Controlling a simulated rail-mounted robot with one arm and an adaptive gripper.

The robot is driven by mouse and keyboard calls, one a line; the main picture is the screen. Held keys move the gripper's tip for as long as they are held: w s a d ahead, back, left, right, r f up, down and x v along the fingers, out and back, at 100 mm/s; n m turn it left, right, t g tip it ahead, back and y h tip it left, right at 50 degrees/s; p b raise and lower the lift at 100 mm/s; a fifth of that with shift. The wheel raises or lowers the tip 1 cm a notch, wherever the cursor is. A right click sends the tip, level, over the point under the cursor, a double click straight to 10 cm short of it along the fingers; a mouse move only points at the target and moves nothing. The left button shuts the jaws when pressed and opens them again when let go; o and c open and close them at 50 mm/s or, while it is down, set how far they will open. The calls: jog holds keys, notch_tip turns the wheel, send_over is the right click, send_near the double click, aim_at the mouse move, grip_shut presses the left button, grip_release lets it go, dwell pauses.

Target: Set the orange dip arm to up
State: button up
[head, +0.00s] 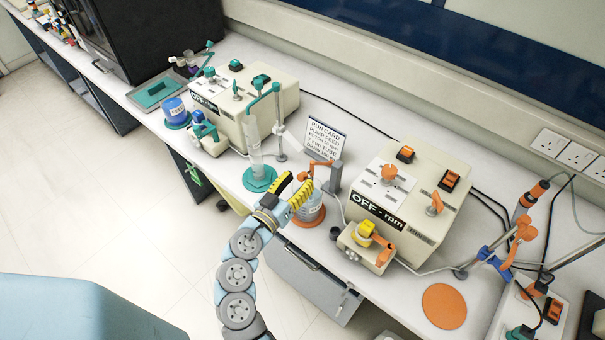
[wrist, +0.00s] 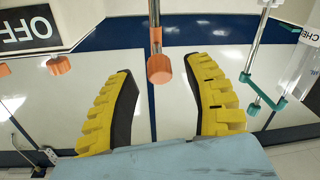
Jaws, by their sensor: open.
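The orange dip arm (head: 325,163) is on a short grey post behind a clear beaker (head: 309,208), which stands on an orange disc. The arm reaches left over the beaker; its lower end is partly hidden by my gripper. My gripper (head: 297,183) has yellow, black-lined fingers and is open, just in front of the arm and above the beaker. In the wrist view the fingers (wrist: 166,85) are wide apart, with an orange end piece (wrist: 158,68) on a thin rod showing between them. It looks untouched; its depth is unclear.
A cream pump box (head: 415,190) labelled OFF with orange knobs stands right of the arm, with a small yellow-topped unit (head: 366,230) in front. A teal-fitted pump (head: 245,95) and a tall tube (head: 254,145) stand left. A card stand (head: 325,140) is behind. Cables lie at right.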

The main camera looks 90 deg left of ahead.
jog(key=shift+x, duration=1.15)
jog(key=shift+f, duration=0.1)
grip_shut()
